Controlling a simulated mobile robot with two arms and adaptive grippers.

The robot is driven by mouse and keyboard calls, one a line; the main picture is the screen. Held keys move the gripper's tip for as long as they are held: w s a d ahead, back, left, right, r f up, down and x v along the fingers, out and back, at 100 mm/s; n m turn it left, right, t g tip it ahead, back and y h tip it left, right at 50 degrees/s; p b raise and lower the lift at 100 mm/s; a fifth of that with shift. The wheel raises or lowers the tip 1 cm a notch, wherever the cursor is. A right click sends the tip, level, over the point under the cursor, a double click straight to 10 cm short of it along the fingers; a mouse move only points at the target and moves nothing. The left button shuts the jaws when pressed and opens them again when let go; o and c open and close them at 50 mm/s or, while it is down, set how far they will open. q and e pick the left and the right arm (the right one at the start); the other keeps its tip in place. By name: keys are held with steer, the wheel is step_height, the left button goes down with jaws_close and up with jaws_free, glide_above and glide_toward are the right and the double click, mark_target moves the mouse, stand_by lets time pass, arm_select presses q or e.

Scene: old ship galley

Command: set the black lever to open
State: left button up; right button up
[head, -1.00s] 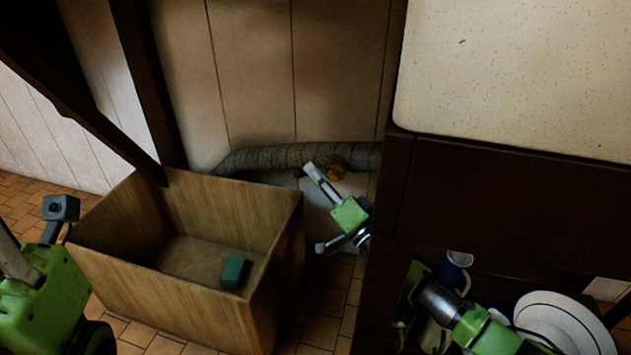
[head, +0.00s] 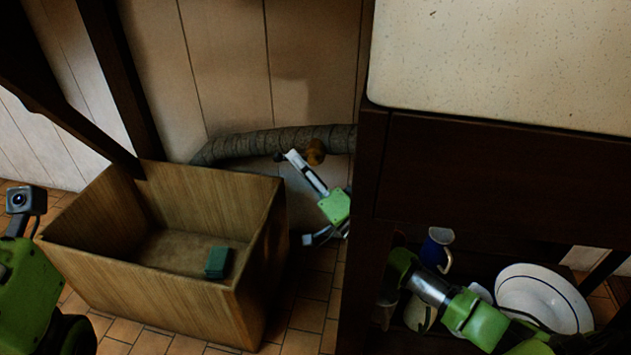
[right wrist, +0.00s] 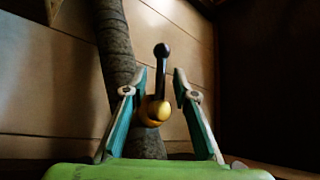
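The black lever (right wrist: 162,68) has a round black knob and stands upright from a brass valve body (right wrist: 157,110) in the right wrist view. The valve sits on a wrapped pipe (right wrist: 113,45) along the wall. In the head view the brass body (head: 315,152) shows beside the pipe, with a small dark knob at its left. My right gripper (right wrist: 160,85) is open and empty; in the wrist view the lever appears between its spread fingers, with no clear contact. In the head view the right gripper (head: 302,198) is below the valve. My left arm is at the left edge; its fingers are not visible.
An open wooden box (head: 170,302) with a small green block (head: 218,262) stands left of my right gripper. A dark cabinet (head: 470,185) with a pale top is at right; its lower shelf holds a blue mug (head: 436,250) and white plates (head: 540,298). My right arm passes through there.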

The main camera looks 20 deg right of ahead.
steer(key=v, duration=1)
